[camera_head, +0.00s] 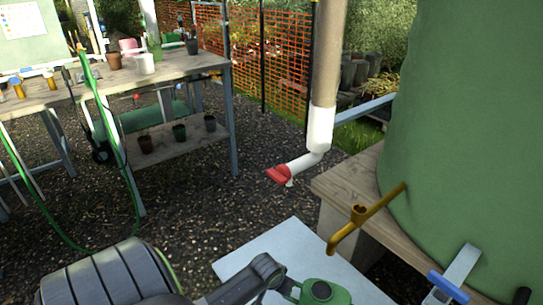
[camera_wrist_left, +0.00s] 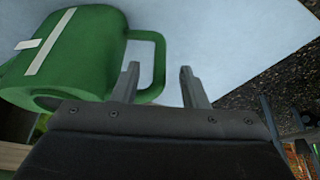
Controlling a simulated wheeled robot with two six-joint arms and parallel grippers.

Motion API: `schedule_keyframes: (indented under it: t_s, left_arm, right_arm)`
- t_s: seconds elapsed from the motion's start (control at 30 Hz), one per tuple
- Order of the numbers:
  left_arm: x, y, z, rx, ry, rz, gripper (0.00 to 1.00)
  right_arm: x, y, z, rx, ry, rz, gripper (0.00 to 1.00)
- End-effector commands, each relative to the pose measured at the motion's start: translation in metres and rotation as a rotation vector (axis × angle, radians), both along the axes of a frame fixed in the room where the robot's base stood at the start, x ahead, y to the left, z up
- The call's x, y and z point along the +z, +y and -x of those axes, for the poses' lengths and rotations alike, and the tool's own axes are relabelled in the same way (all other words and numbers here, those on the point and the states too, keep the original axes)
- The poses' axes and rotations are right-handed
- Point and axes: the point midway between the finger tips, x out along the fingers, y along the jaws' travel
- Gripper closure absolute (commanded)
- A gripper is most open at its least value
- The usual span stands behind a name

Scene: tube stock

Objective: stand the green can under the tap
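The green can (camera_head: 338,295) stands on a pale slab (camera_head: 285,245) at the bottom of the head view, partly cut off by the frame. Its body (camera_wrist_left: 75,50), with a white mark, and its loop handle (camera_wrist_left: 158,52) fill the left of the left wrist view. The brass tap (camera_head: 357,222) sticks out from the green tank, above and right of the can. My left gripper (camera_head: 285,287) is at the can's left side. In the wrist view its fingers (camera_wrist_left: 160,82) are apart, with the handle's outer bar between them; contact is not clear. My right gripper is not in view.
The big green tank (camera_head: 465,130) stands on a wooden platform (camera_head: 345,185) at right. A white downpipe (camera_head: 320,130) with a red end (camera_head: 278,175) hangs behind the slab. A potting bench (camera_head: 180,70) stands back left. A green hose (camera_head: 110,130) loops at left. Gravel lies between.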

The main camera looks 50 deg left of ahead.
Motion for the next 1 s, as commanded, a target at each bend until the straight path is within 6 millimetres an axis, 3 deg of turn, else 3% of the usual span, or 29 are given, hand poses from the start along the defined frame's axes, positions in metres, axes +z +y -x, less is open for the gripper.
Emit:
schedule_keyframes:
  t_s: [0.43, 0.7, 1.0]
  left_arm:
    - [0.060, -0.006, 0.023, -0.001, -0.001, -0.001, 0.60]
    - [0.097, -0.010, 0.038, -0.001, -0.001, 0.000, 0.60]
    - [0.113, -0.012, 0.045, 0.001, 0.000, 0.000, 0.60]
  right_arm:
    - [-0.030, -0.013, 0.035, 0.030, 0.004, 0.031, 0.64]
    - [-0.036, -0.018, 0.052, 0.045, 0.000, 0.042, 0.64]
    - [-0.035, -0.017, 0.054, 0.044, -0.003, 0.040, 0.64]
